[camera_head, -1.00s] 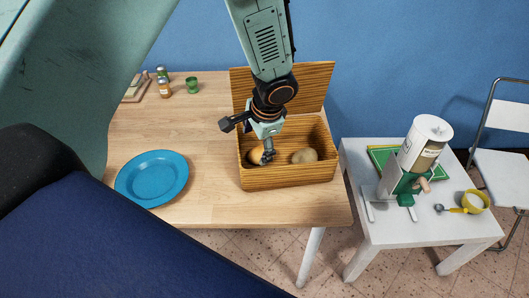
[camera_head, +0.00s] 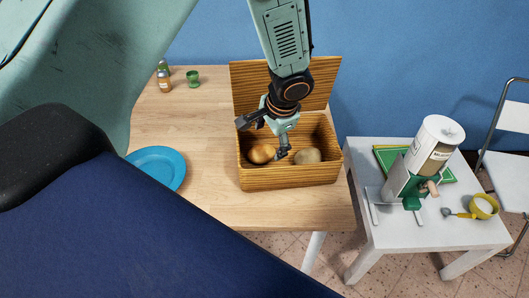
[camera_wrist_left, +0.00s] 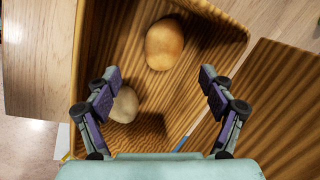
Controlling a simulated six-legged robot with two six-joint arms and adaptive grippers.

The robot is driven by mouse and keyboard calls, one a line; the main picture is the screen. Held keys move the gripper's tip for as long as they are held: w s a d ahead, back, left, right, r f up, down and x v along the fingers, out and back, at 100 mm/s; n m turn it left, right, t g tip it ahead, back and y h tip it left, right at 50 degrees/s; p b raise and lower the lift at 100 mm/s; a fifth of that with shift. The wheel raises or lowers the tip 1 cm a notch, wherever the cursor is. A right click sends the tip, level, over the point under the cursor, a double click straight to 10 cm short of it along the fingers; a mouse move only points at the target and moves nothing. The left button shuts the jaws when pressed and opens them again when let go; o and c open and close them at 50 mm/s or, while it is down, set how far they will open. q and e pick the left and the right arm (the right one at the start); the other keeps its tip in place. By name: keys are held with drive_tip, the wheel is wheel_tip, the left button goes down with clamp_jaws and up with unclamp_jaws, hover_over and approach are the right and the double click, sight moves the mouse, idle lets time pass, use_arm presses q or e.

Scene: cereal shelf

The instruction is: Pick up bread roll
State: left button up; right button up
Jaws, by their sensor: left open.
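A golden-brown bread roll (camera_head: 262,153) lies in the left part of an open wooden bread box (camera_head: 290,178). A paler roll (camera_head: 307,156) lies in its right part. My left gripper (camera_head: 262,139) is over the box, open and empty, with one finger dipping between the two rolls and the other toward the left rim. In the left wrist view the golden roll (camera_wrist_left: 164,44) is beyond the fingertips, between their lines. The paler roll (camera_wrist_left: 124,105) is beside the left finger, partly covered by it. My right gripper is not in view.
The box lid (camera_head: 325,85) stands raised behind the gripper. A blue plate (camera_head: 160,166), a green cup (camera_head: 193,79) and small jars (camera_head: 165,82) are on the wooden table. A white side table (camera_head: 380,235) on the right holds a dispenser (camera_head: 425,155) and a yellow cup (camera_head: 483,207).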

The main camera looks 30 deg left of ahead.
sight(263, 150)
use_arm(q)
drive_tip(key=shift+a+f, duration=0.15)
drive_tip(key=shift+f, duration=0.4)
drive_tip(key=x, duration=0.2)
drive_tip(key=b+x, duration=0.1)
drive_tip(key=x, duration=0.2)
drive_tip(key=shift+a+f+b, duration=0.2)
drive_tip(key=shift+a+b, duration=0.1)
drive_tip(key=shift+a, duration=0.2)
drive_tip(key=shift+w+f, duration=0.1)
drive_tip(key=c, duration=1.3)
wheel_tip(263, 150, up, 9)
drive_tip(key=shift+r+p, duration=0.1)
drive_tip(key=shift+p, duration=1.05)
drive_tip(key=shift+r, duration=0.35)
